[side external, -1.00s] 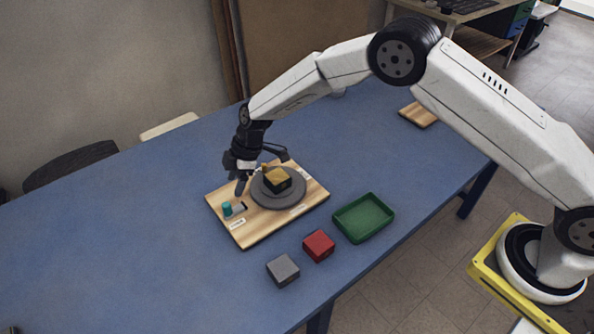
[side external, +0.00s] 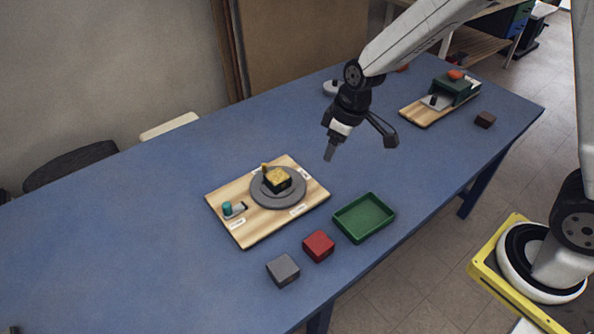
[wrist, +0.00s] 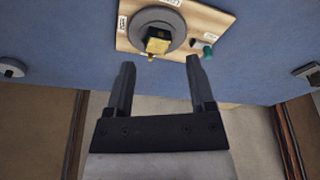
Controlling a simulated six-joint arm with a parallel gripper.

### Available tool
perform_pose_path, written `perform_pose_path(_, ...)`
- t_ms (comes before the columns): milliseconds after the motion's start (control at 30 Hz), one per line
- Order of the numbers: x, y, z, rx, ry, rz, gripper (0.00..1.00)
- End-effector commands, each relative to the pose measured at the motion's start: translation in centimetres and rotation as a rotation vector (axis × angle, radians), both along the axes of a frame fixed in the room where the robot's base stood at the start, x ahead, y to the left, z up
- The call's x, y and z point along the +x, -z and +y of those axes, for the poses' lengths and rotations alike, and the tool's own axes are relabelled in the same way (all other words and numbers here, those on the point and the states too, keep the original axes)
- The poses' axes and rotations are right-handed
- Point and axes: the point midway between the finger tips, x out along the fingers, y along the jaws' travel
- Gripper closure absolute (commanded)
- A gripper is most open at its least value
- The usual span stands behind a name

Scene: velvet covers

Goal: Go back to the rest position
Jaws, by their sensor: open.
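My gripper (side external: 360,148) hangs in the air above the blue table, up and to the right of the wooden board in the side external view. Its two fingers are spread with nothing between them. In the wrist view the open gripper (wrist: 158,85) also shows empty. The wooden board (side external: 245,235) carries a round grey disc (side external: 262,200) with a dark block with a yellow top (side external: 277,180) on it. A teal knob (side external: 227,208) stands at the board's left corner. The board (wrist: 217,22) shows at the top of the wrist view.
A green tray (side external: 391,213), a red cube (side external: 318,246) and a grey cube (side external: 283,270) lie near the front edge. At the back right are a second wooden board (side external: 419,117) with a green block (side external: 458,86), and a dark brown cube (side external: 485,119). The left table is clear.

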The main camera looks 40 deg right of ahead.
Motion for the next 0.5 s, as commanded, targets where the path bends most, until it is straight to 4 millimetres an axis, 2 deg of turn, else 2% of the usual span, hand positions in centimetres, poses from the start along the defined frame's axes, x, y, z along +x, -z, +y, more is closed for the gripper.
perform_pose_path(100, -2.9, -0.9, -1.8, -0.007, 0.107, -0.002, 0.30)
perform_pose_path(300, -7.9, -1.6, -4.2, -0.011, 0.284, -0.008, 0.30)
perform_pose_path(500, -11.6, -1.7, -5.6, -0.010, 0.409, -0.014, 0.30)
